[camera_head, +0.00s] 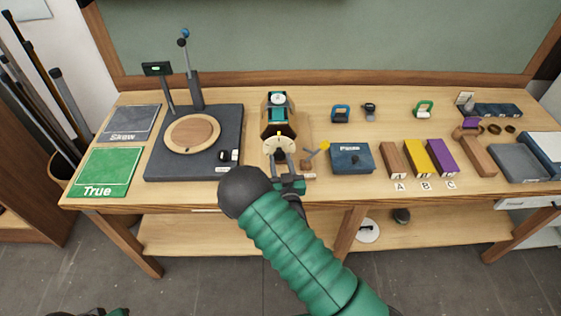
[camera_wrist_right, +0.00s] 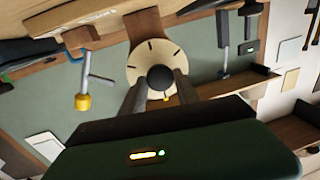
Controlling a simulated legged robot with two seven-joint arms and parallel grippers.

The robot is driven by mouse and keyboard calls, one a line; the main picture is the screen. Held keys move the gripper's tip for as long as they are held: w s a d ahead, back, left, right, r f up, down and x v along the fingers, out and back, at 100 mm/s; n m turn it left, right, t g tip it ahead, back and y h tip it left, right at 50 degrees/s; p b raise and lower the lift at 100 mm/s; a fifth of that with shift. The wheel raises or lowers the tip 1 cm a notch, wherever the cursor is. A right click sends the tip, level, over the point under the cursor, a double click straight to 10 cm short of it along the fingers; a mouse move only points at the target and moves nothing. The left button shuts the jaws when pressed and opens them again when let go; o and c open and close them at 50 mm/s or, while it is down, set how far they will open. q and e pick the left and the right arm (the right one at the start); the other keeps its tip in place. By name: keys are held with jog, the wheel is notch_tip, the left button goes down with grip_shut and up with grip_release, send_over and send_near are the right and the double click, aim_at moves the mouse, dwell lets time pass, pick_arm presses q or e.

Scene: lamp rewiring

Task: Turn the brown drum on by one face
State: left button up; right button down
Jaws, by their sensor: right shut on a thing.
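The brown drum (camera_head: 291,131) sits in a wooden stand at the middle of the table in the head view. A cream dial (camera_head: 272,147) with dark tick marks is on its near side; the dial also fills the upper middle of the right wrist view (camera_wrist_right: 139,58). My right gripper (camera_head: 283,163) reaches the dial from the front. In the right wrist view its two fingers (camera_wrist_right: 160,84) are shut on the dark round knob (camera_wrist_right: 160,77) at the dial's centre. The drum's far side is hidden.
A yellow-tipped crank (camera_head: 322,146) sticks out just right of the dial, close to my gripper. A blue box (camera_head: 351,158) lies right of it. A dark base with a round wooden disc (camera_head: 192,134) stands left. Coloured blocks (camera_head: 416,160) stand farther right.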

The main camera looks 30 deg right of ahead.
jog(key=shift+n, duration=0.6)
jog(key=shift+a+n+g, duration=0.15)
jog(key=shift+n+g, duration=0.25)
jog(key=shift+n, duration=1.8)
jog(key=shift+a+n+g, duration=0.1)
jog(key=shift+n+g, duration=0.3)
jog(key=shift+n, duration=2.4)
jog(key=c, duration=1.1)
grip_release()
jog(key=shift+c, duration=0.2)
jog(key=shift+o, duration=1.2)
jog(key=shift+w, duration=0.15)
